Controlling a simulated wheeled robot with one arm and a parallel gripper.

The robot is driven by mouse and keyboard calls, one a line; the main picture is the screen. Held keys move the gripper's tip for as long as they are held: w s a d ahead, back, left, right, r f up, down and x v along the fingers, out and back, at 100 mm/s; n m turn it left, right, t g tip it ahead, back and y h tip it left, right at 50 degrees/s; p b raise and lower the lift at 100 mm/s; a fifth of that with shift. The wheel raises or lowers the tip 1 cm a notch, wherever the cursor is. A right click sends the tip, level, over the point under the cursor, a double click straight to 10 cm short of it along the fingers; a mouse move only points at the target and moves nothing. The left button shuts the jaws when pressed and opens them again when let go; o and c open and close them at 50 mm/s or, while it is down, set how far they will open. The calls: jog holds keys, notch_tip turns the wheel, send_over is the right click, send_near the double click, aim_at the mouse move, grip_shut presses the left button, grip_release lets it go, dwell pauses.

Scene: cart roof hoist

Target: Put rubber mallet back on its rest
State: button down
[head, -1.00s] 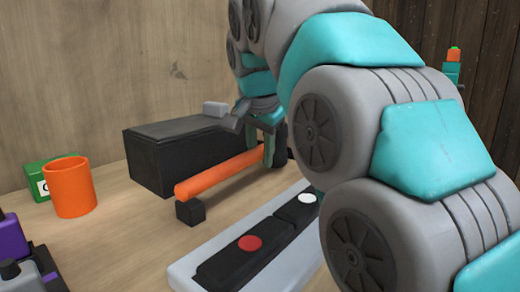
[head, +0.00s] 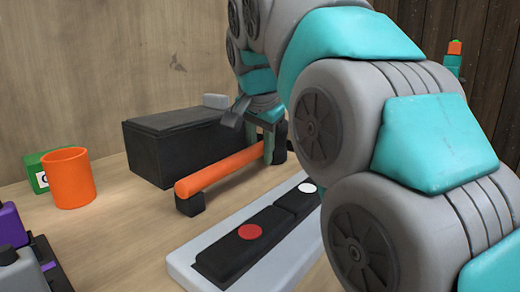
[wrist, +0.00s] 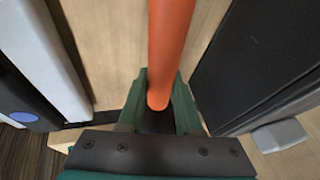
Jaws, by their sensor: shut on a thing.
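The mallet's orange handle (head: 222,171) lies slanted, low over the table, in the head view. A small black block (head: 190,204) is at its near left end; I cannot tell whether it bears the handle or only touches it. My gripper (head: 268,150) is shut on the handle's far right end. A dark part (head: 279,142) shows beside the fingers, perhaps the mallet head, mostly hidden. In the wrist view the handle (wrist: 169,50) runs up from between the green fingers (wrist: 160,105). The rest cannot be told apart for sure.
A black box (head: 175,148) stands just behind the handle. A grey panel (head: 270,262) with red and white buttons lies in front. An orange cup (head: 68,180), a green box (head: 34,174) and purple-grey items (head: 12,228) are at left. Bare table lies between cup and panel.

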jog(key=c, duration=0.5)
grip_release()
